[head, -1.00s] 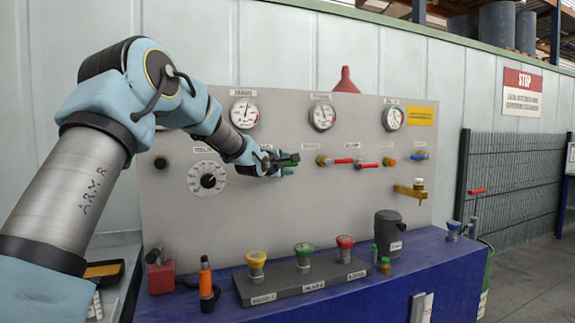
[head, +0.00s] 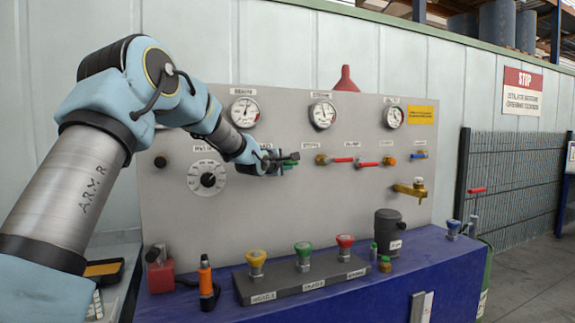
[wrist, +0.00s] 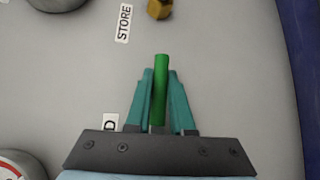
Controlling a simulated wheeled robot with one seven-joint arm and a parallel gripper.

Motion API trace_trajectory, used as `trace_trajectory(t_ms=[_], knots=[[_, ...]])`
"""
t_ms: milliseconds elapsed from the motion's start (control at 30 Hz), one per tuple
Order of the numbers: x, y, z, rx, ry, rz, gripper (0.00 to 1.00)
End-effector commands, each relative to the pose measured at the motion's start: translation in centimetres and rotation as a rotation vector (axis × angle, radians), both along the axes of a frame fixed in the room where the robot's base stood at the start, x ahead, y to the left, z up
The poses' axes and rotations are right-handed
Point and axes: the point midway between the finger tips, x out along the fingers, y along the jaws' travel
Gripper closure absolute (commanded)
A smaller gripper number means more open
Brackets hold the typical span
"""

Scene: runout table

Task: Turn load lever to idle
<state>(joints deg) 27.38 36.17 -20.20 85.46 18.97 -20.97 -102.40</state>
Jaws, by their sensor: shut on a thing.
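My gripper (head: 287,163) is at the grey panel (head: 240,260), left of the row of red levers. In the wrist view, the two teal fingers (wrist: 160,95) are shut on a green lever handle (wrist: 162,68), which sticks out past the fingertips. A label ending in "D" (wrist: 110,122) sits beside the gripper, the rest of it hidden. In the head view, only a little of the green handle shows by the fingers. The lever's hub is hidden behind my gripper.
A red lever (head: 343,160) is just right of my gripper, with another red lever (head: 366,164) beyond it. A black dial (head: 207,179) is at left, gauges (head: 322,114) above.

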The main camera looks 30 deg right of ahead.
Motion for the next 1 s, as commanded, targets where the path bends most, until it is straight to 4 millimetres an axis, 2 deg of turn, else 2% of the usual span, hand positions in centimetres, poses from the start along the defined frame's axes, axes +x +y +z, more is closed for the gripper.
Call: trace_trajectory(t_ms=[1000], knots=[[0.03,0.03,-0.22,0.045,-0.005,0.001,1.00]])
